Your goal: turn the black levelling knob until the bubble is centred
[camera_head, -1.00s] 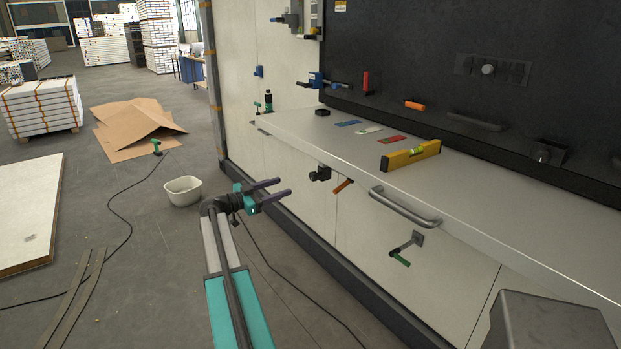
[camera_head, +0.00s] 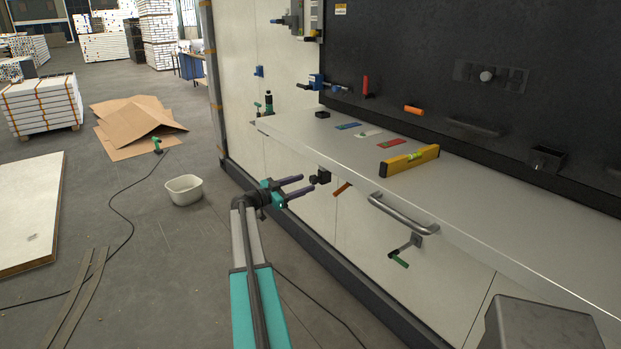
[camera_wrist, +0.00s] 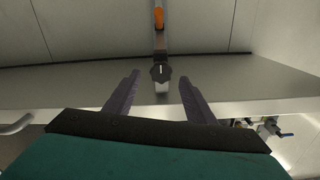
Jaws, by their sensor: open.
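The black levelling knob (camera_head: 321,177) sits on the front of the bench, below its edge. In the wrist view the knob (camera_wrist: 161,73) shows a small white mark and lies beyond and between the fingertips. My gripper (camera_head: 307,185) is open, with its purple fingers pointing at the knob. In the wrist view the fingers of my gripper (camera_wrist: 159,77) are spread on either side, with visible gaps to the knob. The yellow spirit level (camera_head: 398,164) lies on the bench top. Its green vial (camera_head: 416,157) shows, but the bubble is too small to place.
An orange handle (camera_head: 341,188) is just right of the knob. A metal bar handle (camera_head: 402,212) and a green-handled crank (camera_head: 399,259) are farther right on the bench front. A white tub (camera_head: 184,190) stands on the floor at left. Coloured plates (camera_head: 388,142) lie on the bench top.

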